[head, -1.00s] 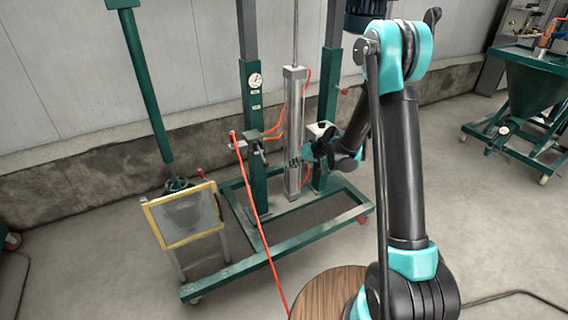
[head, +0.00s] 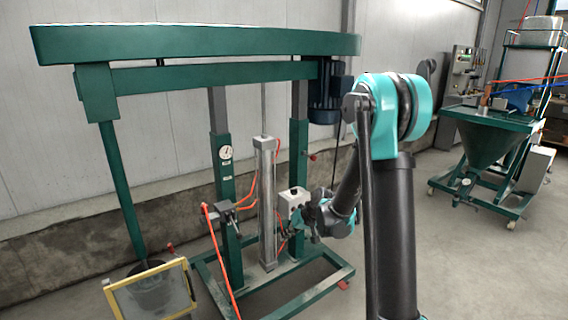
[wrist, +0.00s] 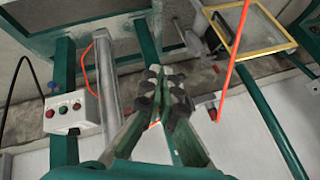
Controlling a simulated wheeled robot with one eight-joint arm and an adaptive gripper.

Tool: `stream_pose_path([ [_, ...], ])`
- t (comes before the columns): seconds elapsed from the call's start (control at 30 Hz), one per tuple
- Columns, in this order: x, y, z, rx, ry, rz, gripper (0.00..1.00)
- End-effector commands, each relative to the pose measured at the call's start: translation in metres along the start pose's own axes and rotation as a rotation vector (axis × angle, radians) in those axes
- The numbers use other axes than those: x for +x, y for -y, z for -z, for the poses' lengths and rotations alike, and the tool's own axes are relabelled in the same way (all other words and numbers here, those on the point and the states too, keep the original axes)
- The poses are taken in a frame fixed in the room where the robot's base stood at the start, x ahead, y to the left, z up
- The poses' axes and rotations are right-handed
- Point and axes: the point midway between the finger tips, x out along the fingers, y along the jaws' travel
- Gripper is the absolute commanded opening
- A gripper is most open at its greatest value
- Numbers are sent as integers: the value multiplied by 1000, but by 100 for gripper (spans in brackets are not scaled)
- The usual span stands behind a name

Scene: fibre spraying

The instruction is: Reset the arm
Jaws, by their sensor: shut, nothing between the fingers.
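My arm rises at the right of the head view and bends down toward the green machine frame (head: 222,170). My gripper (head: 294,218) is small there, beside the silver cylinder (head: 267,200) and in front of the control box (head: 293,203). In the wrist view my gripper (wrist: 165,92) is shut, its dark fingertips together and empty. The wrist view also shows the control box (wrist: 66,112) at the left, with red and green buttons. I cannot tell whether the gripper touches anything in the head view.
A yellow-framed panel (head: 155,293) stands at the lower left. An orange hose (head: 219,255) hangs down in front of the frame. A green hopper cart (head: 490,150) stands at the right. Open floor (head: 455,260) lies between the cart and my arm.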

Motion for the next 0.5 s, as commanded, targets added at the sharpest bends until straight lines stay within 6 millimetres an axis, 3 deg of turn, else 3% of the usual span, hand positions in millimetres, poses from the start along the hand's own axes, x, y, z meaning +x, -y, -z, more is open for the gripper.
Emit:
stream_pose_path([
  [0.03,-18,-2,-10,11,5,-27,0],
  [0.2,-66,-11,-46,48,21,-121,0],
  [0.5,-138,-27,-123,115,44,-288,0],
])
